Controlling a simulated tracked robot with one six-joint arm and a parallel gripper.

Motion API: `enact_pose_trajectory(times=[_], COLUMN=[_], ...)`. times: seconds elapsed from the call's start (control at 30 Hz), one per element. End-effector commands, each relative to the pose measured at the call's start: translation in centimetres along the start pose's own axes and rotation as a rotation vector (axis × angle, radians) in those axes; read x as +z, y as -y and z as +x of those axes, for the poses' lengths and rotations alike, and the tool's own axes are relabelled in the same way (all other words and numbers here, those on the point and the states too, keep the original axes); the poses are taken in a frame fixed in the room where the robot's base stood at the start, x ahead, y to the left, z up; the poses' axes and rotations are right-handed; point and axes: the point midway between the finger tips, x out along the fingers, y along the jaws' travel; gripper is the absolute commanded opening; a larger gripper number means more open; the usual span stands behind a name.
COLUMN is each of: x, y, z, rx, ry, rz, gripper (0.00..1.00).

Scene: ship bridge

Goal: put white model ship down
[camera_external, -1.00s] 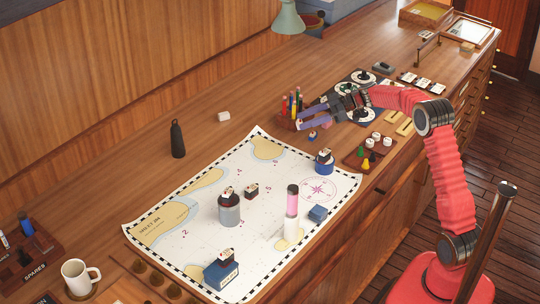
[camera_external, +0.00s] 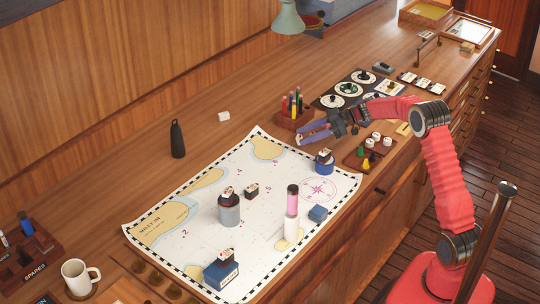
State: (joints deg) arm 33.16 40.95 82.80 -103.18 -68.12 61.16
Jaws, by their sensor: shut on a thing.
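My gripper (camera_external: 306,134) is held out over the wooden counter, just beyond the chart's upper right edge and in front of the pen holder. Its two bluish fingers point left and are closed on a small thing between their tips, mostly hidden. I take it to be the white model ship, but its shape and colour are too small to make out.
The pen holder (camera_external: 291,120) stands close behind my gripper. A black bottle (camera_external: 177,140) stands left. The chart's upper middle has free room.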

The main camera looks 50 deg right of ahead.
Motion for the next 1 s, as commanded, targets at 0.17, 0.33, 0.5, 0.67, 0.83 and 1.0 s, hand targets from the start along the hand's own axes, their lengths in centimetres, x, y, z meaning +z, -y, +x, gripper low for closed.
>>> enact_pose_trajectory(times=[0.17,0.33,0.5,0.67,0.83,1.0], x=[0.0,0.3,2.1,3.5,3.5,3.6], y=[0.0,0.0,0.0,0.0,0.0,0.0], z=[0.0,0.1,0.9,1.4,1.4,1.5], rx=[0.000,0.000,-0.001,0.000,0.000,0.000], ry=[0.000,0.000,0.001,0.000,0.000,0.000], rz=[-0.001,0.000,0.002,0.001,-0.001,0.000], gripper=[0.23,0.23,0.23,0.23,0.23,0.23])
